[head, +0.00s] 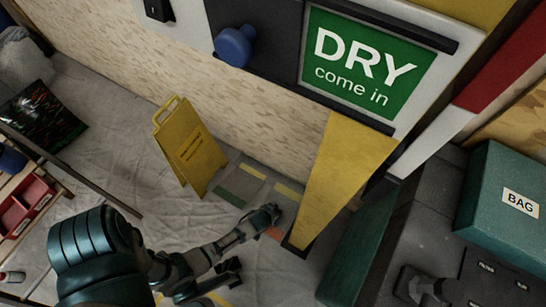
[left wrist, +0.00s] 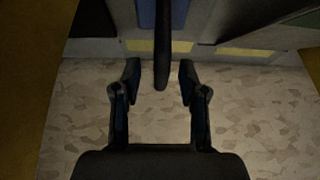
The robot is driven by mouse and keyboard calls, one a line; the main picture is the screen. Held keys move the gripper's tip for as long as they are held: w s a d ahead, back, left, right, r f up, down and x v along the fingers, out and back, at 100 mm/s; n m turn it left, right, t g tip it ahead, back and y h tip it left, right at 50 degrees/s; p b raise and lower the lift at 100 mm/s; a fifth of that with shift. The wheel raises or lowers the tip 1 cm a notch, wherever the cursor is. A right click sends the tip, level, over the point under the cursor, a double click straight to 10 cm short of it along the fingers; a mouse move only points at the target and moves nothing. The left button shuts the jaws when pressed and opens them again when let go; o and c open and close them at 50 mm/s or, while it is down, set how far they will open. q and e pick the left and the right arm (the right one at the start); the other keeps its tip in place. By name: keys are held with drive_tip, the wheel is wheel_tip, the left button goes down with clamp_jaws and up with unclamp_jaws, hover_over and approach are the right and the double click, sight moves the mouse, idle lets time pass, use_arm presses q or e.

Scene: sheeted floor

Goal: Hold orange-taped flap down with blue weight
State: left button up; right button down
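My left gripper (head: 265,216) is low near the wall base, between the yellow sign and the yellow wall panel. In the left wrist view its two fingers (left wrist: 160,78) are apart, with a dark rod-like shape between them that I cannot identify. A small orange patch (head: 273,233) shows beside the gripper on the floor; most of it is hidden, so I cannot tell if it is the flap's tape. A rounded blue object (head: 234,46) is against the dark wall panel; I cannot tell if it is the weight.
A yellow folding floor sign (head: 190,150) stands left of the gripper. A green box labelled BAG (head: 490,200) is at the right. A red tray (head: 22,205) sits on a shelf at the left.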

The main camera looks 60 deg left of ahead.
use_arm(q)
drive_tip(key=shift+s+f, duration=0.15)
drive_tip(key=v, duration=1.2)
